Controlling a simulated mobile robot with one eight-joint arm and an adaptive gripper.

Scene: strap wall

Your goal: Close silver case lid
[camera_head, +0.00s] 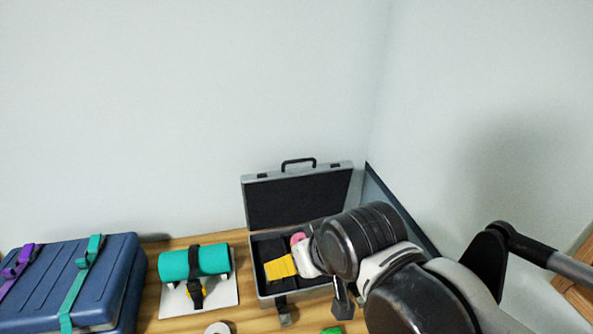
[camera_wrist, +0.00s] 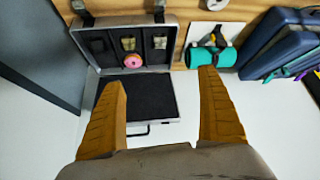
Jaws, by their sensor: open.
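The silver case (camera_head: 258,258) stands on the wooden bench with its lid (camera_head: 297,196) open, raised upright near the wall. The lid has a dark lining and a black handle on its top edge. In the wrist view the lid (camera_wrist: 160,97) lies between my fingers, with the case base (camera_wrist: 72,33) beyond it. A pink roll (camera_wrist: 133,61) is in the base. My gripper (camera_head: 280,267) is in front of the lid in the head view; its yellow fingers also show in the wrist view (camera_wrist: 162,85). They are open with nothing between them. My arm hides the right part of the base.
A teal roll (camera_head: 190,263) is strapped on a white plate (camera_head: 222,292) left of the case. A blue case (camera_head: 108,270) with purple and teal straps stands farther left. A dark panel (camera_head: 398,210) borders the bench on the right.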

